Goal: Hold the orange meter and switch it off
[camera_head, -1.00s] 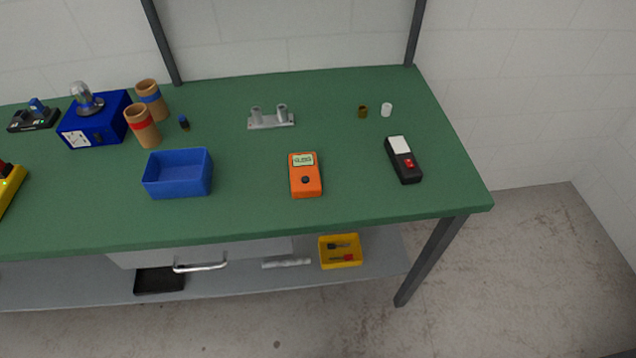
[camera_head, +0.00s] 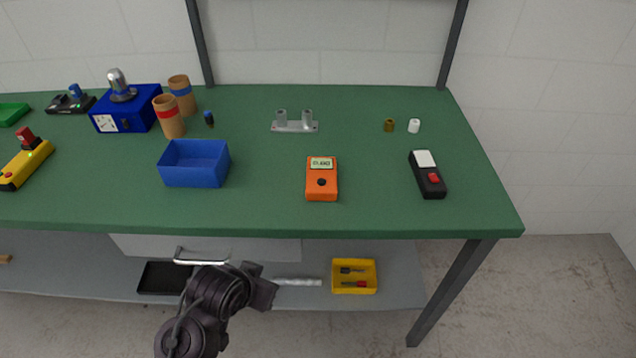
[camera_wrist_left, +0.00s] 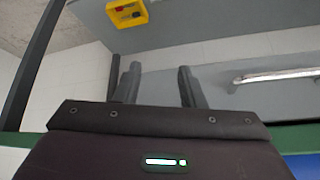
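The orange meter (camera_head: 321,190) lies on the green table near its front edge, with a lit display (camera_head: 321,163) showing digits and a dark round knob (camera_head: 321,182). My left arm rises from the bottom of the head view, and its gripper (camera_head: 263,290) is in front of the table, below the tabletop and apart from the meter. In the left wrist view the fingers of my left gripper (camera_wrist_left: 158,84) are spread, with nothing between them. The meter is not in the left wrist view. My right gripper is in neither view.
A blue bin (camera_head: 194,172) stands left of the meter, and a black device with a red button (camera_head: 428,183) lies to its right. A grey two-post fixture (camera_head: 295,126) is behind. Below are a drawer handle (camera_head: 200,261) and a yellow bin (camera_head: 355,289). The table around the meter is clear.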

